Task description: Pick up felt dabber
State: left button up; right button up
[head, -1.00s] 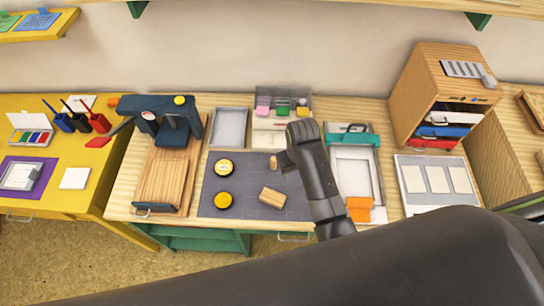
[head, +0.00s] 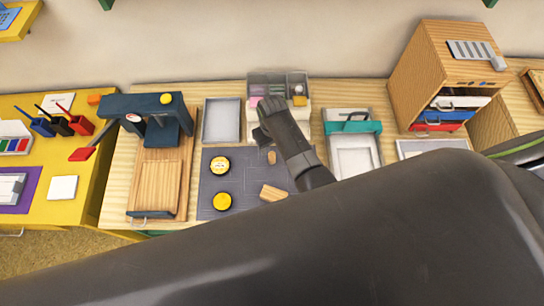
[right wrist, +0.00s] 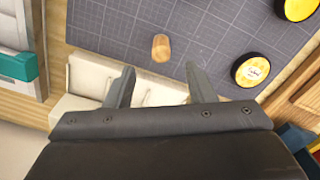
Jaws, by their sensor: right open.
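The small wooden cylinder (head: 272,157), apparently the felt dabber, stands on the dark gridded cutting mat (head: 240,190). It also shows in the right wrist view (right wrist: 161,48), ahead of the fingertips and roughly centred between them. My right gripper (head: 262,134) is open and empty, beyond the cylinder by the mat's far edge. Its two spread fingers (right wrist: 159,72) show in the right wrist view, apart from the cylinder. Any felt on the cylinder is too small to tell. My left gripper is not in view.
Two yellow round tins (head: 220,165) and a wooden block (head: 273,192) are on the mat. A compartment box (head: 262,79) is behind my gripper. A grey tray (head: 221,121) and a press on a wooden board (head: 157,181) stand left.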

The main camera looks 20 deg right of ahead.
aim_at(272, 154)
jog(key=f+b, duration=0.1)
jog(key=f, duration=0.2)
jog(key=shift+w+f, duration=0.15)
jog(key=shift+w, duration=0.05)
jog(key=shift+f+b, duration=0.65)
jog(key=shift+b, duration=0.1)
jog(key=shift+f+b, duration=0.3)
jog(key=shift+b, duration=0.1)
notch_tip(272, 154, down, 5)
jog(key=b, duration=0.5)
jog(key=shift+s+a+r+b, duration=0.1)
jog(key=shift+r+b, duration=0.05)
jog(key=shift+b, duration=0.25)
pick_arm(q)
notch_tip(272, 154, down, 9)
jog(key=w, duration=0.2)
pick_arm(e)
jog(key=shift+r, duration=0.1)
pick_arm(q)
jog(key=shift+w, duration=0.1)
pick_arm(e)
jog(key=c, duration=1.1)
